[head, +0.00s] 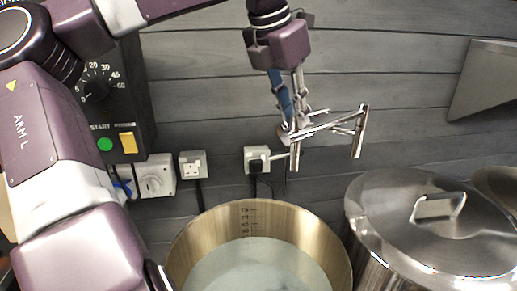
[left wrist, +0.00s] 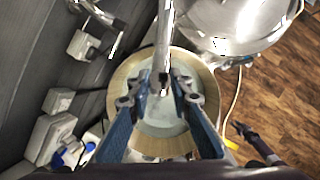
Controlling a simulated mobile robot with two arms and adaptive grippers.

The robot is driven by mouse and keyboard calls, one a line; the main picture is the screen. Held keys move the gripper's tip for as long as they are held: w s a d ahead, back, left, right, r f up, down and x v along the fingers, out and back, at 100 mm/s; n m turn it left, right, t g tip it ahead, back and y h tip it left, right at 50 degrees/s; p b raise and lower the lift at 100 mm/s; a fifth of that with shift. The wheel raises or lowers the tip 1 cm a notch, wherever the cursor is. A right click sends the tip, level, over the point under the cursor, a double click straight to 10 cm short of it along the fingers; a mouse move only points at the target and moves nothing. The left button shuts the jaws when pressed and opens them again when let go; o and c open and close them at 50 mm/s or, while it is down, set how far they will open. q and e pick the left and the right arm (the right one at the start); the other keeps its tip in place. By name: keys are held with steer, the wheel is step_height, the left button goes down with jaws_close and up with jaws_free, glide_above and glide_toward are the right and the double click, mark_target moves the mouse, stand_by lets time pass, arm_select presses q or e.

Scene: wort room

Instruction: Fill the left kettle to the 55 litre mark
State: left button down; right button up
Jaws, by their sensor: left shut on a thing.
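The open kettle (head: 190,245) stands at bottom centre in the head view, with pale water (head: 258,265) inside. Its scale (head: 250,216) shows on the inner back wall above the water's far edge; the figures are too small to read. My left gripper (head: 290,128) points down above the kettle's back rim, shut on part of a chrome tap (head: 330,126) with bars reaching right. In the left wrist view, its blue fingers flank a metal tube (left wrist: 164,40) over the kettle (left wrist: 120,92). I make out no water stream.
A lidded steel kettle (head: 370,230) stands close on the right. On the wall at left are a timer box (head: 110,115) with green and yellow buttons and several sockets (head: 193,165).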

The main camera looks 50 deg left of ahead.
arm_select(q)
steer(key=shift+d+f+n+y, duration=0.1)
steer(key=shift+n+y, duration=0.2)
steer(key=shift+n, duration=0.6)
steer(key=c, duration=1.7)
jaws_free()
steer(key=shift+w, duration=0.15)
steer(key=shift+o, duration=0.2)
steer(key=a+v, duration=0.1)
steer(key=v, duration=1.1)
steer(key=shift+d, duration=0.45)
steer(key=shift+w, duration=0.15)
